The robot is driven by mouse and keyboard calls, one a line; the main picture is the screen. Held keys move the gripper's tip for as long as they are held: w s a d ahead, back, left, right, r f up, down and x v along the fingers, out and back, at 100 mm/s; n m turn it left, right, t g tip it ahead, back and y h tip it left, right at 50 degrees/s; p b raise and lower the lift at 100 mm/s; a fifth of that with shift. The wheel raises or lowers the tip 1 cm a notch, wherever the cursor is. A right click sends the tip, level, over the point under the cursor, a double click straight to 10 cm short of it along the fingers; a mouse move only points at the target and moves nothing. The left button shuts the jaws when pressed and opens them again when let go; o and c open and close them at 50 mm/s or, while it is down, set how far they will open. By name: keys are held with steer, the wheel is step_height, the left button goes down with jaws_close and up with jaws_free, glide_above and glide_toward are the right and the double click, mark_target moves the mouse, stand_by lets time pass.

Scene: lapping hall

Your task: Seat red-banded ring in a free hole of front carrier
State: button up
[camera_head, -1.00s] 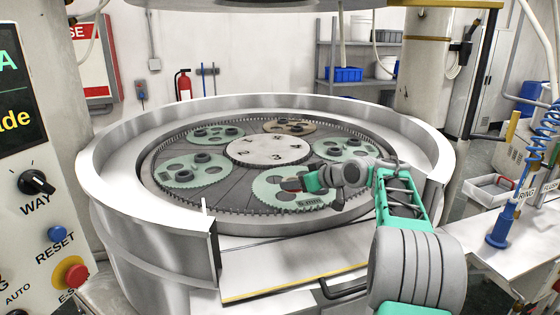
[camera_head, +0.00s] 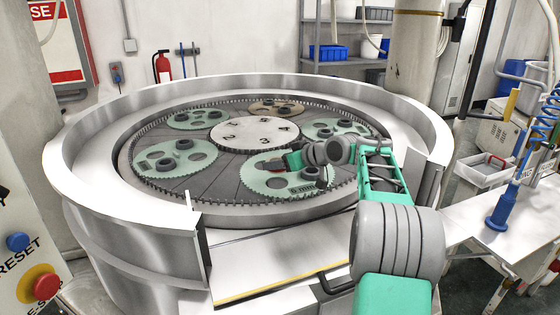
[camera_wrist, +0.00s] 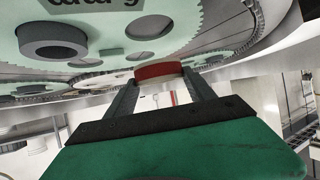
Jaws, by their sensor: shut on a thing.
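The red-banded ring (camera_wrist: 158,70) is held between the two fingers of my gripper (camera_wrist: 160,86) in the wrist view. In the head view my gripper (camera_head: 282,162) is over the front carrier (camera_head: 253,180), a pale green toothed disc. A grey ring (camera_wrist: 53,41) sits on the carrier in the wrist view, and an open hole (camera_wrist: 150,27) shows near the held ring. A dark ring (camera_head: 276,183) also shows on the carrier in the head view. My gripper and arm hide part of the carrier. I cannot tell whether the held ring touches it.
Other carriers with dark rings stand around the numbered centre plate (camera_head: 254,133), including one at left (camera_head: 207,148). A high metal rim (camera_head: 90,190) encloses the lapping plate. A control panel with a red button (camera_head: 46,286) is at front left; a bench (camera_head: 490,225) is at right.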

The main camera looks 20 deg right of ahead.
steer(key=b, duration=0.3)
glide_above(281, 186)
steer(key=shift+a+f, duration=0.1)
steer(key=shift+f, duration=1.95)
steer(key=shift+s+f+b, duration=0.1)
steer(key=shift+f+b, duration=0.65)
steer(key=shift+f, duration=0.1)
steer(key=o, duration=1.9)
steer(key=b+v, duration=0.1)
steer(key=v, duration=0.6)
steer(key=shift+s+r, duration=0.15)
steer(key=shift+s, duration=0.2)
